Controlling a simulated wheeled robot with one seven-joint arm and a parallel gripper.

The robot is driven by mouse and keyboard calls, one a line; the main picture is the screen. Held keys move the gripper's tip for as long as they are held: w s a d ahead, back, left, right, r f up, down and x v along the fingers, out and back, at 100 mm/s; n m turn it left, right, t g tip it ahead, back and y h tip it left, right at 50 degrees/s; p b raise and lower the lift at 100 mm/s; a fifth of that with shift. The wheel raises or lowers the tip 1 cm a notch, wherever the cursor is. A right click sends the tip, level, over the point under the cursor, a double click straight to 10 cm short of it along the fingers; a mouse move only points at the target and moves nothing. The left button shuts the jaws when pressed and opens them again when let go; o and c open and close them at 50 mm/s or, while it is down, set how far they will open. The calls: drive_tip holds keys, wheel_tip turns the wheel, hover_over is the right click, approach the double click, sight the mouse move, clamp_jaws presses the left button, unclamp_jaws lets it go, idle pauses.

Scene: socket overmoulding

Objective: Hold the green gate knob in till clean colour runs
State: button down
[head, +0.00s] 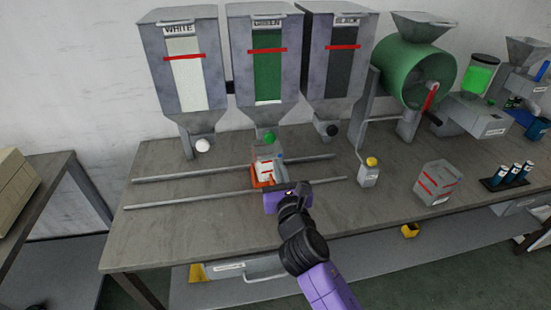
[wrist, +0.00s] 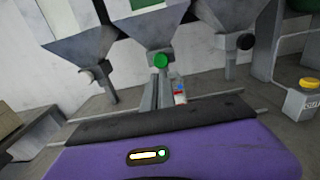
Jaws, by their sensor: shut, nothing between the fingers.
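The green gate knob (head: 269,137) sits at the foot of the green-windowed middle hopper (head: 267,70). It also shows in the wrist view (wrist: 161,61), ahead of my gripper, with clear space between. My gripper (head: 280,196) is shut and empty, in front of the rails and below the knob. An orange carriage with a pale container (head: 265,170) stands on the rails under the middle hopper, right by my gripper. Whether colour is running from the spout is too small to tell.
The white hopper (head: 183,75) with a white knob (head: 203,145) and the black hopper (head: 335,70) with a black knob (head: 331,130) flank it. The bench front-left is clear.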

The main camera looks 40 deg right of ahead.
drive_tip(key=shift+v, duration=1.25)
idle(0.3)
